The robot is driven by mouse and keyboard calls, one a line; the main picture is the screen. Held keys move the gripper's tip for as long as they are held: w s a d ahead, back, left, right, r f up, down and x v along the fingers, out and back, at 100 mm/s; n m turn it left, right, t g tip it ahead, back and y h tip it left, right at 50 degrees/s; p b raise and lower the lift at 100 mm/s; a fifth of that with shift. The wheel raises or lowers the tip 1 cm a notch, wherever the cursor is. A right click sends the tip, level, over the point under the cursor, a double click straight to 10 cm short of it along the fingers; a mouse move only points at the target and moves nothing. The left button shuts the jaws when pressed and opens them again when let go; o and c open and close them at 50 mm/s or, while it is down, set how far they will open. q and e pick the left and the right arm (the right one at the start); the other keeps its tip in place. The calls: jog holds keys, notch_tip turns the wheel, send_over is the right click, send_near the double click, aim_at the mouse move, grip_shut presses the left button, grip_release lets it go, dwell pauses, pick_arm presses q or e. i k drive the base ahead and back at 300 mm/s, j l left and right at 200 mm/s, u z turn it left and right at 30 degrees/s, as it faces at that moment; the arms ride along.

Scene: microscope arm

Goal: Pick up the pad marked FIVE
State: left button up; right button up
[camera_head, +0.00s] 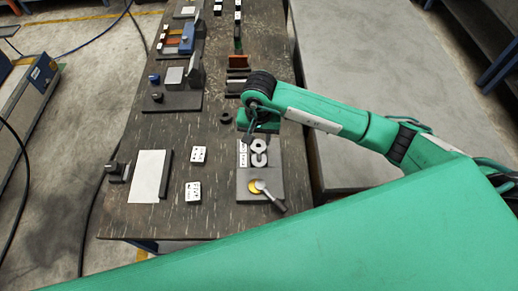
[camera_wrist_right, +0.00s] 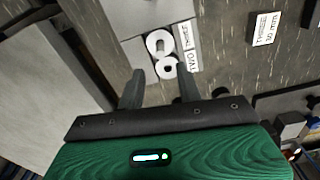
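Two small white pads with dark markings lie on the dark table: one at the middle (camera_head: 197,154) and one nearer the front (camera_head: 192,191). Their markings are too small to read in the head view, so I cannot tell which one says FIVE. One white pad with lettering also shows in the right wrist view (camera_wrist_right: 264,28), not clearly legible. My right gripper (camera_head: 260,132) is above the table, near the far end of a grey plate. In the right wrist view its two fingers (camera_wrist_right: 162,90) are spread apart with nothing between them. My left gripper is not in view.
A white sheet (camera_head: 149,176) lies to the left beside a dark bar. Blocks and fixtures stand farther back. Bare table lies around the pads.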

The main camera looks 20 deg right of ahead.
aim_at(193, 196)
jog(key=k+j, duration=1.15)
jog(key=j, duration=0.25)
